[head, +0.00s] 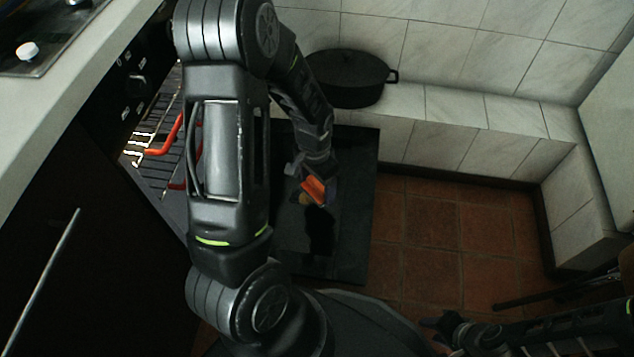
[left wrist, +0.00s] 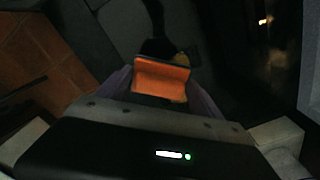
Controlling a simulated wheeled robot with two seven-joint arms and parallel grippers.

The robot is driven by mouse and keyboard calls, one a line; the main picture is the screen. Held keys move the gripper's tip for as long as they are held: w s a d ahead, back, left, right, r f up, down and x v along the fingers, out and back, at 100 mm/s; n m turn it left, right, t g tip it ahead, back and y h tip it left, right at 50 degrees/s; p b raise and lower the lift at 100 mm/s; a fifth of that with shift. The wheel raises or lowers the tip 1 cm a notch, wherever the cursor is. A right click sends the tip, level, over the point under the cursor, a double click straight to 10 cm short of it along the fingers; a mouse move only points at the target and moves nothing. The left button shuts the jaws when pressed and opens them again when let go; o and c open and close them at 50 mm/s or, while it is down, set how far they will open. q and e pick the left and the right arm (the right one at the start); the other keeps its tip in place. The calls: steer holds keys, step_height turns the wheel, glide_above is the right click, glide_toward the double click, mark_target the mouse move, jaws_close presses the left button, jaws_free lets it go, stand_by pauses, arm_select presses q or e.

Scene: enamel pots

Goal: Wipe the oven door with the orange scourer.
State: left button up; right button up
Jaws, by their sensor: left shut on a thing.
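The oven door (head: 348,245) is folded down flat in the head view, a glossy black panel in front of the open oven. My left gripper (head: 312,178) is over the door and shut on the orange scourer (head: 314,190). In the left wrist view the scourer (left wrist: 160,80) sits between the fingers. A small yellow-brown patch (head: 304,199) shows beside the scourer on the door. I cannot tell whether the scourer touches the glass. My right gripper (head: 446,328) is low at the right, away from the door; its jaws are too dark to read.
Wire racks and a red-orange handle (head: 166,138) show inside the oven. A black lidded pot (head: 345,80) stands on the tiled ledge (head: 455,105) behind the door. The hob (head: 40,45) is at the upper left. Terracotta floor (head: 450,225) is clear to the right.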

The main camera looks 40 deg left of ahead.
arm_select(q)
steer(key=shift+d+f+b, duration=0.1)
steer(key=shift+f+b, duration=1.95)
steer(key=shift+f, duration=0.5)
steer(key=shift+f+b, duration=0.7)
steer(key=shift+f, duration=0.3)
steer(key=shift+w, duration=0.15)
steer(key=shift+w+a+r, duration=0.1)
steer(key=shift+w+a, duration=0.3)
steer(key=shift+w, duration=0.3)
steer(key=shift+w+a+r, duration=0.1)
steer(key=shift+w+a, duration=0.3)
steer(key=shift+w, duration=0.3)
steer(key=shift+w+a+f+b, duration=0.1)
steer(key=shift+w+a+b, duration=0.1)
steer(key=shift+w+a, duration=0.3)
steer(key=shift+w+a+f+b, duration=0.1)
steer(key=shift+w+a+b, duration=0.05)
steer(key=shift+w, duration=0.5)
steer(key=shift+w+a, duration=0.15)
steer(key=shift+w, duration=0.2)
